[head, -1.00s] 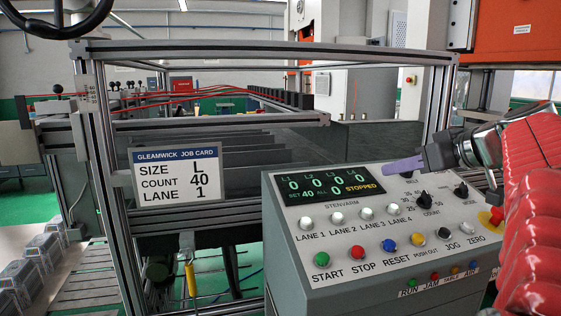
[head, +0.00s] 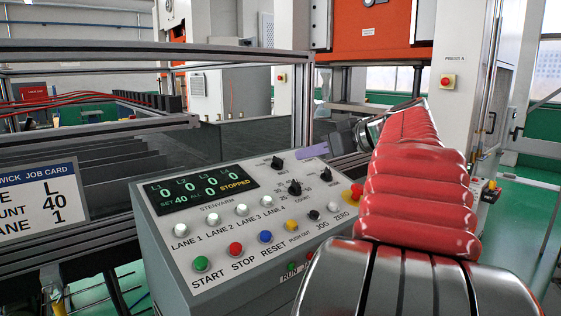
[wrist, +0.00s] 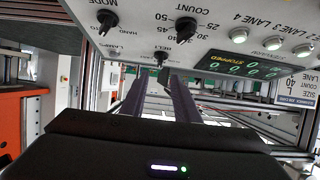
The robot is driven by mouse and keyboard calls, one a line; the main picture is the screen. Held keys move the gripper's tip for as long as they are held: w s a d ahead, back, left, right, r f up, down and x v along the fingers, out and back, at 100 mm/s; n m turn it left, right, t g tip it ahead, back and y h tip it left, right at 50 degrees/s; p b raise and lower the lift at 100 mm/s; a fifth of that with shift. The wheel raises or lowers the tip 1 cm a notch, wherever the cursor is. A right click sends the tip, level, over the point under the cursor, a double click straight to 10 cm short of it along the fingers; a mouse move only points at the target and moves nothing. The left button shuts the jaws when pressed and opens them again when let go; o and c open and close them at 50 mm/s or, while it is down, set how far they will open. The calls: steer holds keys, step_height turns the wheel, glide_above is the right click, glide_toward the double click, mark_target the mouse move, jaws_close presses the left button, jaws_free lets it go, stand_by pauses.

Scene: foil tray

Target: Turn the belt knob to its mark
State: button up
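The belt knob (head: 277,163) is a small black knob with a pointer, near the top of the grey control panel (head: 220,222). In the wrist view the belt knob (wrist: 161,58) shows just beyond my fingertips, about in line with the gap between them. My gripper (head: 311,152) has purple-grey fingers and is beside the belt knob, to its right in the head view. In the wrist view my gripper (wrist: 160,80) is open, with nothing between its fingers. I cannot make out the belt knob's mark or exact pointer angle.
The count knob (head: 294,187) and mode knob (head: 325,174) are close by. A red mushroom button (head: 357,190) sits at the panel's right edge. The display (head: 208,191) reads STOPPED. The job card (head: 38,203) hangs at left. Metal frame bars stand behind the panel.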

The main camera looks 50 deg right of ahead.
mark_target(281, 160)
steer(key=x, duration=1.2)
steer(key=shift+w, duration=0.15)
steer(key=shift+c, duration=0.4)
jaws_close()
